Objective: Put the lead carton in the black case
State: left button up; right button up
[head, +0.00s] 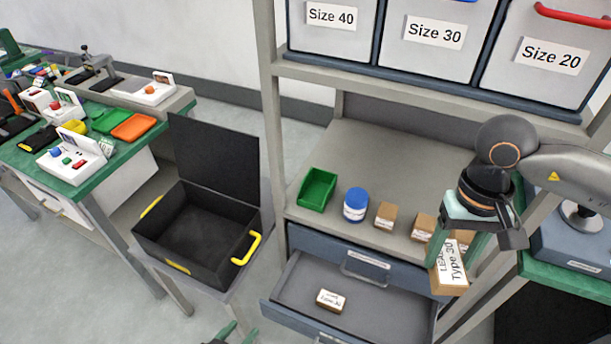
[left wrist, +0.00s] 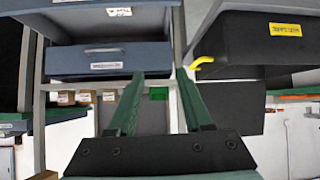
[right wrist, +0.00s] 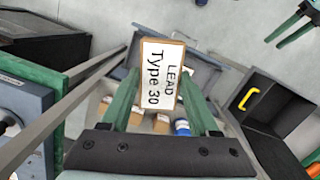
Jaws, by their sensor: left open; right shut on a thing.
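The lead carton (head: 449,277), a brown box with a white label reading "LEAD Type 30", is held in my right gripper (head: 462,240), in front of the shelf at the right of the open drawer. In the right wrist view the lead carton (right wrist: 160,75) sits between the green fingers, label facing the camera. The black case (head: 196,240) stands open on a low stand left of the shelf, its lid upright and its visible inside empty. My left gripper (head: 235,334) shows only its green fingertips at the bottom edge; in the left wrist view (left wrist: 157,85) they are apart and empty.
An open drawer (head: 383,302) juts out below the shelf, holding a small labelled carton (head: 331,300). A green bin (head: 317,189), a blue-lidded jar (head: 356,205) and small cartons (head: 386,215) stand on the shelf. A grey shelf post (head: 270,110) rises between case and shelf.

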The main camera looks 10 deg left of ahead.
aim_at(188, 235)
jog(key=k+j, duration=0.15)
jog(key=j, duration=0.2)
jog(key=k+j+u, duration=0.15)
jog(key=j, duration=0.6)
jog(key=i+j+u, duration=0.1)
jog(key=j, duration=0.25)
jog(key=i+j+u, duration=0.2)
jog(key=i+j, duration=0.35)
jog(key=i, duration=0.15)
jog(key=i+u, duration=0.1)
jog(key=i, duration=0.2)
